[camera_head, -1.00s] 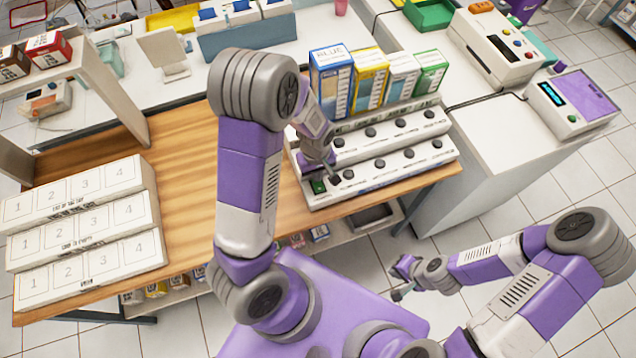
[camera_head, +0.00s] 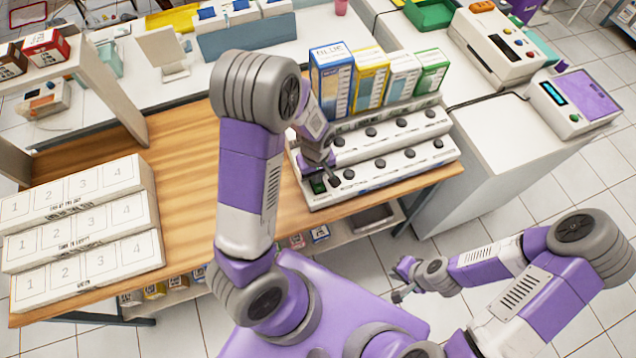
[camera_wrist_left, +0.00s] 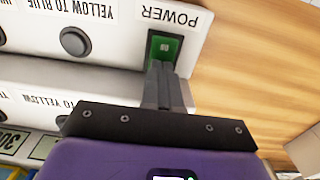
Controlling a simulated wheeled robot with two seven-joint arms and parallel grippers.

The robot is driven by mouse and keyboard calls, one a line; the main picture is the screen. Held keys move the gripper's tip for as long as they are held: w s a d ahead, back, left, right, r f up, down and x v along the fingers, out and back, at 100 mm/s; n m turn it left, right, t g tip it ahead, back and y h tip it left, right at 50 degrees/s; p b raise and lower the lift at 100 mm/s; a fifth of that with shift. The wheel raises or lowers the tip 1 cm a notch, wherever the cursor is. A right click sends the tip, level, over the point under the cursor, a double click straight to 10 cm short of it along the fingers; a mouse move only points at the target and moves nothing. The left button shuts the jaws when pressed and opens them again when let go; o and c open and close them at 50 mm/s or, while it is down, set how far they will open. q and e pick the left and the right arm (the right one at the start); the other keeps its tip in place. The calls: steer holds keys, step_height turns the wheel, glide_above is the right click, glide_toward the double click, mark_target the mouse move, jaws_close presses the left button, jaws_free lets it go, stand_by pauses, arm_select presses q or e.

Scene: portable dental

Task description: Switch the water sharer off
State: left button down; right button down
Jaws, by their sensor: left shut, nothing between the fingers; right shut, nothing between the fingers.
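The water sharer (camera_head: 385,172) is a white stepped panel with rows of dark round knobs on the wooden table. Its green power switch (camera_head: 318,185) sits at the left end of the front row. In the left wrist view the green switch (camera_wrist_left: 164,48) lies under the label POWER. My left gripper (camera_head: 331,176) is shut and empty, its fingertips right at the switch's lower edge in the wrist view; I cannot tell whether they touch it. My right gripper (camera_head: 398,296) is shut and empty, low over the floor, away from the table.
Blue, yellow, white and green boxes (camera_head: 370,77) stand behind the panel. White numbered blocks (camera_head: 85,235) lie on the table's left part. The wood (camera_head: 190,160) between them and my left arm is clear. A white counter (camera_head: 500,140) stands to the right.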

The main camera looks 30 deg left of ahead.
arm_select(q)
step_height(320, 180, up, 7)
steer(key=p, duration=0.6)
stand_by(0.4)
